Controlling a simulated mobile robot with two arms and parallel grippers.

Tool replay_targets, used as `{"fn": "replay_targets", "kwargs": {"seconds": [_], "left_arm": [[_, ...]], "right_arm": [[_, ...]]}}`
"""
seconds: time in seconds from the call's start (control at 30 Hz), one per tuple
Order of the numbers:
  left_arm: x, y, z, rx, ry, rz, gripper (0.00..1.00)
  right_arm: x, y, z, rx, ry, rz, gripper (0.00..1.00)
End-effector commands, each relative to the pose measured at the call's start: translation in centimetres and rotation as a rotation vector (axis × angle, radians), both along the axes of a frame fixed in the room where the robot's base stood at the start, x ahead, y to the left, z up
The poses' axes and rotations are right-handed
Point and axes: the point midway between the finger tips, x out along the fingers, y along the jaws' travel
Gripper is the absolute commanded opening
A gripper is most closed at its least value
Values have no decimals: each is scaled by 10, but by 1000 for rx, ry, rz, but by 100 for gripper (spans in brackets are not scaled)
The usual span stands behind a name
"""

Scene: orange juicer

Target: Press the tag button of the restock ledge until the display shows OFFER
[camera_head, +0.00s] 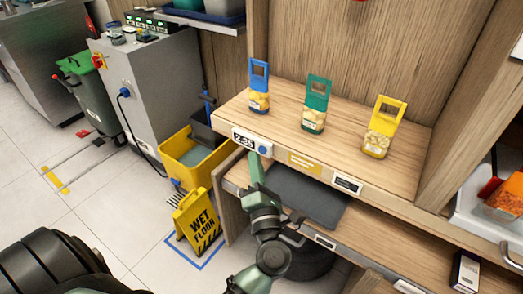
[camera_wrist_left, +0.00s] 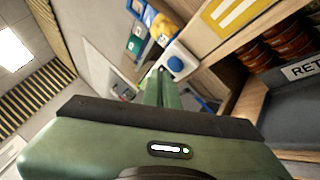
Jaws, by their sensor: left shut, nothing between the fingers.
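The restock ledge (camera_head: 290,150) is a wooden shelf with a tag on its front edge at the left. The tag display (camera_head: 243,140) reads what looks like 2.35. The round blue tag button (camera_head: 263,150) is just right of the display; it also shows in the left wrist view (camera_wrist_left: 175,64). My left gripper (camera_head: 254,157) is shut and empty, its tips just below and left of the button. In the left wrist view its tips (camera_wrist_left: 161,72) are close beside the button; I cannot tell whether they touch it. My right gripper is not in view.
A wet floor sign (camera_head: 197,222) and yellow bucket (camera_head: 190,158) stand at left.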

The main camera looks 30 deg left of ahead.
Motion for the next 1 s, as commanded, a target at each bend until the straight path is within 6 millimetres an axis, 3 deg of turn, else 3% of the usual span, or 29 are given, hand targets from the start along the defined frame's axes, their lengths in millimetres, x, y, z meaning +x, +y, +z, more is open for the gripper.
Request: {"fn": "replay_targets", "kwargs": {"seconds": [1.0], "left_arm": [[11, -1, 0, 0, 0, 0, 0]], "right_arm": [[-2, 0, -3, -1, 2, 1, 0]]}}
